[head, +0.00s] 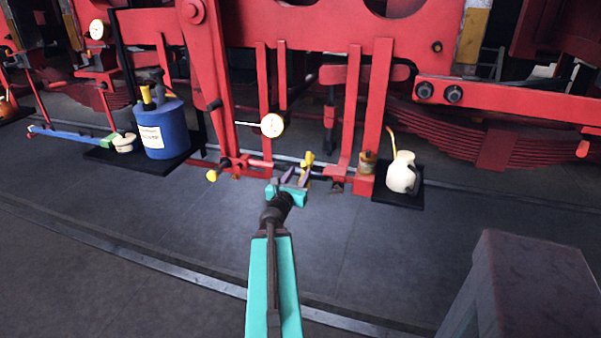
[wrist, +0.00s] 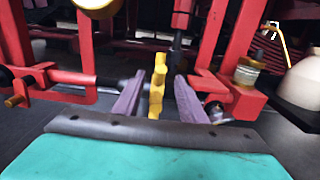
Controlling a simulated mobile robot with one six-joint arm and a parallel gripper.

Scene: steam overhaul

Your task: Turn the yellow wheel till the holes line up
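The yellow wheel (head: 307,164) stands edge-on low on the red frame, just ahead of my gripper (head: 296,177). In the wrist view the wheel (wrist: 158,85) shows between the two purple fingers of my gripper (wrist: 160,84), nearly upright, with a notched rim. The fingers are open, with a gap on each side of the wheel, a little wider on the right. I cannot tell how far the fingertips reach along the wheel. The holes cannot be made out in either view.
A white dial gauge (head: 272,125) hangs above and left of the wheel. A cream oil can (head: 402,174) stands on a black tray at right. A blue canister (head: 161,130) stands at left. A grey block (head: 535,285) is at lower right. Red bars flank the wheel.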

